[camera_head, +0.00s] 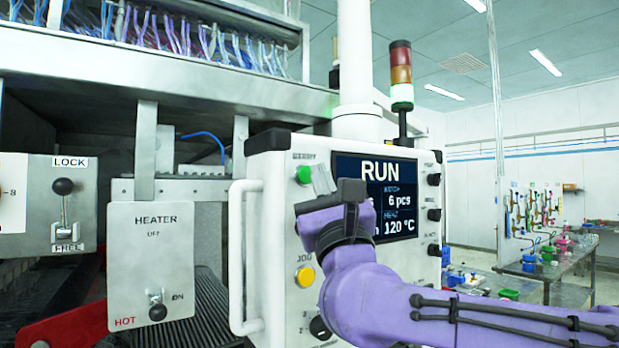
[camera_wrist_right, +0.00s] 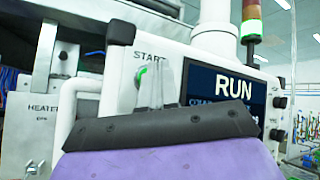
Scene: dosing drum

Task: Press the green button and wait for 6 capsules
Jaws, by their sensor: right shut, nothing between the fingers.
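The green button (camera_head: 303,174) is on the upper left of the white control panel (camera_head: 280,215), and it also shows in the right wrist view (camera_wrist_right: 141,78) under the word START. My right gripper (camera_head: 318,178) is shut and empty, with its grey fingertips at the button's right side in the head view. I cannot tell whether they touch it. The fingers also show in the right wrist view (camera_wrist_right: 164,84). The screen (camera_head: 380,190) reads RUN, 6 pcs and 120 °C, partly hidden by my purple right arm. No capsules are in view. My left gripper is not in view.
A white handle (camera_head: 238,255) stands left of the panel. A yellow button (camera_head: 305,276) and black knobs (camera_head: 433,180) are on it. The heater plate (camera_head: 150,265) is further left. The signal tower (camera_head: 401,75) shows a bright green-white lower section. A bench (camera_head: 545,268) stands behind at right.

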